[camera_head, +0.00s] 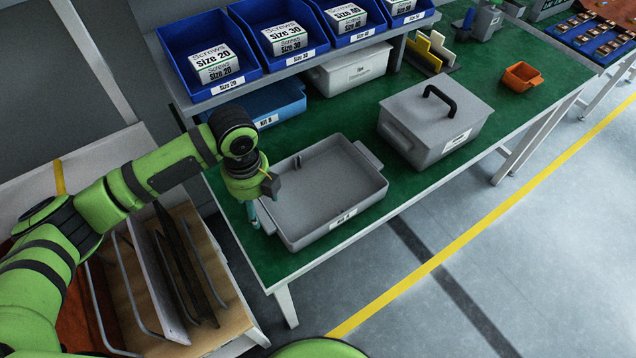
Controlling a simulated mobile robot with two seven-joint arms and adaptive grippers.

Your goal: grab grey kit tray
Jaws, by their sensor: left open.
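The grey kit tray (322,190) is an open, shallow grey box with a white label on its front wall and a handle lug on its right end. It sits on the green tabletop near the front edge. My left gripper (254,222) points down at the tray's left end, over its left handle. It is open, and part of that handle shows beside the fingers. I cannot tell whether the fingers touch the tray. The tray's inside looks almost empty, with a small grey piece at its back wall. My right gripper is not in view.
A lidded grey box (432,125) with a black handle stands right of the tray. Behind are a blue Kit A tray (283,103), a white bin (352,72) and a shelf of blue screw bins (208,62). An orange bin (522,77) stands further right.

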